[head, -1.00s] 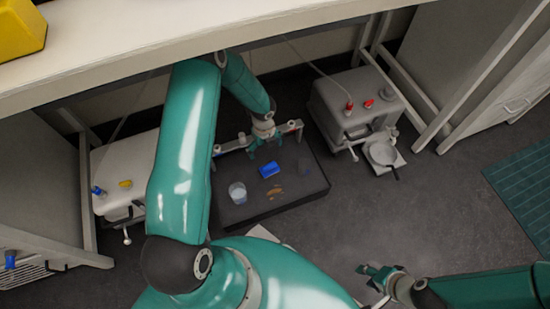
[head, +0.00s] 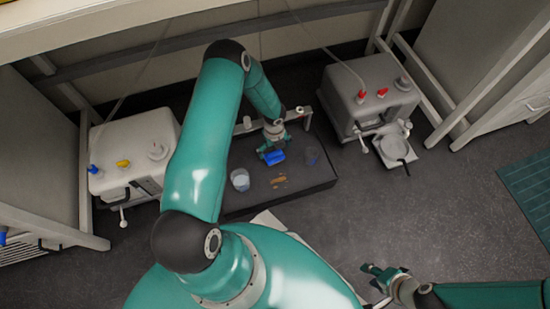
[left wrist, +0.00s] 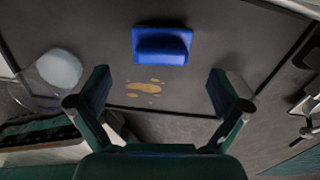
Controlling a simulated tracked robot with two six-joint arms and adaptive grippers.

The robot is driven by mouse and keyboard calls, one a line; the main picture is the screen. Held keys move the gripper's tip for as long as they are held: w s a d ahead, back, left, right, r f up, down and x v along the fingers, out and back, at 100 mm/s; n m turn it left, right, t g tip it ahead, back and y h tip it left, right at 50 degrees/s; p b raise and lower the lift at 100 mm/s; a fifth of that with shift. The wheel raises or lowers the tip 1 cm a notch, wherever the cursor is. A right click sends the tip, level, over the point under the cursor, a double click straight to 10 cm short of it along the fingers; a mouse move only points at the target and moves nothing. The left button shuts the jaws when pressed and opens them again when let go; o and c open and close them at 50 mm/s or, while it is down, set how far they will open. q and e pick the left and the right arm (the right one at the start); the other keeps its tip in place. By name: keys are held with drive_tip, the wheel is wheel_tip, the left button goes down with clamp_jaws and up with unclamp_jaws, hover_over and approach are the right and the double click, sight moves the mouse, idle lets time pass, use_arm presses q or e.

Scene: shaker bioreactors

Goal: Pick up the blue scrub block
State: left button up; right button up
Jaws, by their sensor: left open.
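The blue scrub block (head: 274,157) lies on the dark platform (head: 235,205) between the two white machines. In the left wrist view the block (left wrist: 162,46) is a blue rectangle with a raised grip, lying beyond the fingertips and centred between them. My left gripper (head: 271,147) is over the block in the head view; its fingers (left wrist: 157,88) are spread open and empty in the left wrist view. My right gripper (head: 378,280) is at the lower right over the floor, away from the block; its jaws are too small to judge.
A clear beaker with white contents (head: 240,180) stands left of the block. A brown stain (head: 279,181) lies in front.

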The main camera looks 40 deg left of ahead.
use_arm(q)
wheel_tip(320, 180, down, 5)
drive_tip(key=shift+a+r+b, duration=0.15)
drive_tip(key=shift+r+b, duration=0.05)
drive_tip(key=shift+b, duration=0.85)
drive_tip(key=shift+w, duration=0.1)
drive_tip(key=shift+c, duration=0.3)
drive_tip(key=c, duration=1.3)
